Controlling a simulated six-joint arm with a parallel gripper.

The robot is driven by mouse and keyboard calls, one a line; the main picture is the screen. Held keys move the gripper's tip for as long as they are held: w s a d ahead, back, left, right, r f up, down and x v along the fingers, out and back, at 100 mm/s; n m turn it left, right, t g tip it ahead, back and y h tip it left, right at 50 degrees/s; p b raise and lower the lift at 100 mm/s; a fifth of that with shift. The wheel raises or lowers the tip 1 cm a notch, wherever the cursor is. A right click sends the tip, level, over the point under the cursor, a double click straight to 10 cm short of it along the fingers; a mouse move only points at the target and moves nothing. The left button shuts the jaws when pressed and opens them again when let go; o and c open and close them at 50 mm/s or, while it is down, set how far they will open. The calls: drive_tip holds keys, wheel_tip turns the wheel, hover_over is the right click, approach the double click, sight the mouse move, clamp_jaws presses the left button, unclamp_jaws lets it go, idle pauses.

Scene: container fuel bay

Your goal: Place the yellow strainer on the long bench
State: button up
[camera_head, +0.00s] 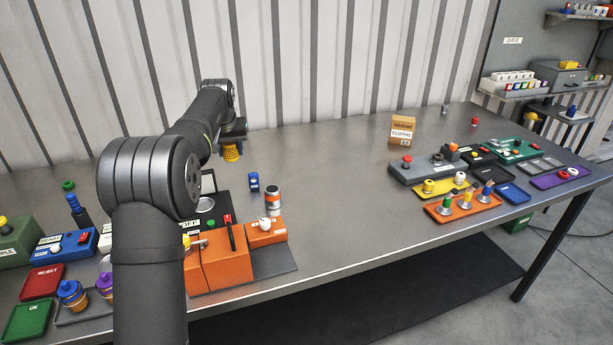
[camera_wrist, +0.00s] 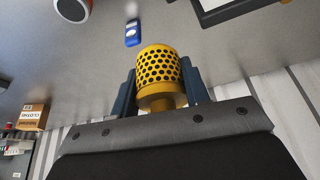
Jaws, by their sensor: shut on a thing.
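The yellow strainer (camera_head: 232,152) is a perforated cylinder. It hangs under my gripper over the back part of the long bench (camera_head: 330,175), near the corrugated wall. In the wrist view the strainer (camera_wrist: 158,72) sits between the two dark blue fingers of my gripper (camera_wrist: 160,95), which are shut on its narrower neck. Whether its far end touches the bench top is hard to tell. My arm hides part of the bench behind and to the left.
A small blue item (camera_head: 254,181) and an orange-banded jar (camera_head: 273,197) stand near the strainer. An orange block unit (camera_head: 221,262) stands in front. A cardboard box of cloths (camera_head: 403,130) and several trays lie to the right. The middle of the bench is clear.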

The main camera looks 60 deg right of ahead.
drive_tip(key=s+d+f+m, duration=0.15)
drive_tip(key=s+d, duration=0.25)
drive_tip(key=s, duration=0.4)
drive_tip(key=s+d+f, duration=0.2)
drive_tip(key=s+d, duration=0.2)
drive_tip(key=s, duration=0.3)
drive_tip(key=s+d+f+m, duration=0.1)
drive_tip(key=s+d, duration=0.3)
drive_tip(key=s, duration=0.4)
hover_over(291, 184)
drive_tip(key=a, duration=0.1)
drive_tip(key=shift+g+h, duration=0.3)
drive_tip(key=f, duration=0.4)
drive_tip(key=s+f, duration=0.1)
drive_tip(key=f, duration=0.2)
drive_tip(key=shift+a, duration=0.2)
drive_tip(key=shift+w+f, duration=0.15)
drive_tip(key=shift+f, duration=1.8)
drive_tip(key=shift+f, duration=0.2)
drive_tip(key=o, duration=1)
drive_tip(key=v, duration=1.2)
drive_tip(key=shift+r, duration=0.2)
